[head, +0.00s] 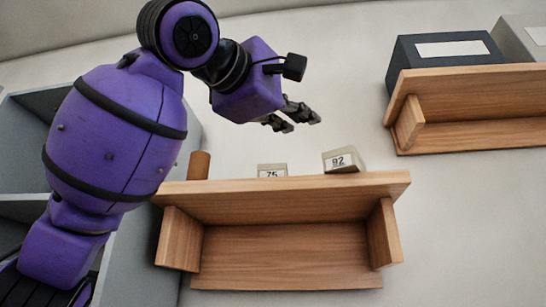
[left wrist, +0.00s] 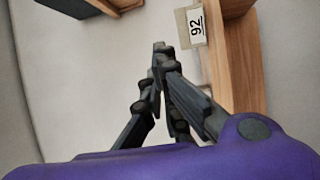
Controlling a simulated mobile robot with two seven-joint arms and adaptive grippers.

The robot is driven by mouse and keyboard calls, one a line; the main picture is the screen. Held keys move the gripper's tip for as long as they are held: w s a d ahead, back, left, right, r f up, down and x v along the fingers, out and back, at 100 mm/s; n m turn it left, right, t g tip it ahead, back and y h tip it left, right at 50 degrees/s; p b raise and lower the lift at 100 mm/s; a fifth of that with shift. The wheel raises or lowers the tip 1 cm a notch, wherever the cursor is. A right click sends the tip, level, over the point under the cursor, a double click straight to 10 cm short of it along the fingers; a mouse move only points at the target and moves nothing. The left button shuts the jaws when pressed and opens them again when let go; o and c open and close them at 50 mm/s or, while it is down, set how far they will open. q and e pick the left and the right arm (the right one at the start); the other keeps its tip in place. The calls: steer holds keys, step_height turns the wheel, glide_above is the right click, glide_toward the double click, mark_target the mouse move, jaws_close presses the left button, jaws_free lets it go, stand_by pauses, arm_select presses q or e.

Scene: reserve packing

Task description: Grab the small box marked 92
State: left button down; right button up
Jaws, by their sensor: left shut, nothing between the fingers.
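The small box marked 92 (head: 344,161) is pale beige with a white label and stands on top of the wooden shelf (head: 290,202), near its right end, slightly turned. It also shows in the left wrist view (left wrist: 191,27), just beyond and to the right of the fingertips. My left gripper (head: 298,120) is shut and empty. In the head view it hangs above the shelf, up and to the left of the box, apart from it. It also shows in the left wrist view (left wrist: 160,50) with its fingertips together. My right gripper is in neither view.
A small box marked 75 (head: 272,170) stands left of box 92 on the same shelf. A brown cylinder (head: 199,165) stands at the shelf's left end. A higher wooden shelf (head: 470,100) at right holds a dark box (head: 445,52) and a grey box (head: 522,38).

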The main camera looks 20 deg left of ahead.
mark_target(305, 176)
arm_select(q)
steer(key=a+f+n+g+y, duration=0.1)
steer(key=a+f+n+y, duration=0.1)
steer(key=a+f+y, duration=0.1)
steer(key=w, duration=0.3)
steer(key=w+p, duration=0.1)
steer(key=w, duration=0.3)
steer(key=w+d, duration=0.1)
steer(key=w, duration=0.2)
steer(key=shift+w+f, duration=0.25)
steer(key=shift+w, duration=0.1)
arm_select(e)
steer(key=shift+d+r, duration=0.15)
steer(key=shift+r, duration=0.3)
